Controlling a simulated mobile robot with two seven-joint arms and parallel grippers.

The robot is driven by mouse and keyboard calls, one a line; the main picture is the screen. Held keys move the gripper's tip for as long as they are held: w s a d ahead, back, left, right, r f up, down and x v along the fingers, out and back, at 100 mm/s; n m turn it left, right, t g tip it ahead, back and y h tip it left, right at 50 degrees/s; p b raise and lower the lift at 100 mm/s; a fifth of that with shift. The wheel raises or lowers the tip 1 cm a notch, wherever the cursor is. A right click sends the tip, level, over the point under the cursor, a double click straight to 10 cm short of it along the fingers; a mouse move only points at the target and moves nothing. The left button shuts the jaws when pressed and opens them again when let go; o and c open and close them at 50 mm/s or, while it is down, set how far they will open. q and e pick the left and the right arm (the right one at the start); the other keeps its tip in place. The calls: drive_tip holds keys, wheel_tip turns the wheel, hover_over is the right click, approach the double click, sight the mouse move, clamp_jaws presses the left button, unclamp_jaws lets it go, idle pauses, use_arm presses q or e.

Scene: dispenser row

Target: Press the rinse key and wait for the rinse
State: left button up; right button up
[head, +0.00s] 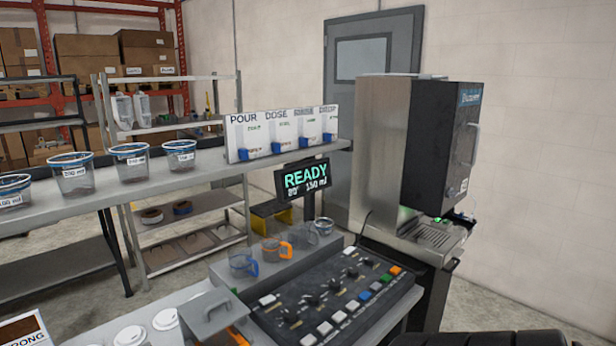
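The black control panel (335,301) lies on the counter at lower centre, with several dark knobs and a row of coloured keys. The row has white and grey keys, a blue key (364,295), a green key (376,286) and an orange key (395,270). The key labels are too small to read, so I cannot tell which is the rinse key. The display (303,178) behind the panel reads READY with a temperature and a volume. The dispenser machine (440,150) stands at right with a small green light low down. Neither gripper is in view.
Glass cups (243,263) stand on a ledge behind the panel. A grey lidded box (212,312) and white lids (130,335) are left of it. Labelled tubs (72,175) line a shelf at left. A POUR/DOSE sign board (281,133) stands behind. The space above the panel is clear.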

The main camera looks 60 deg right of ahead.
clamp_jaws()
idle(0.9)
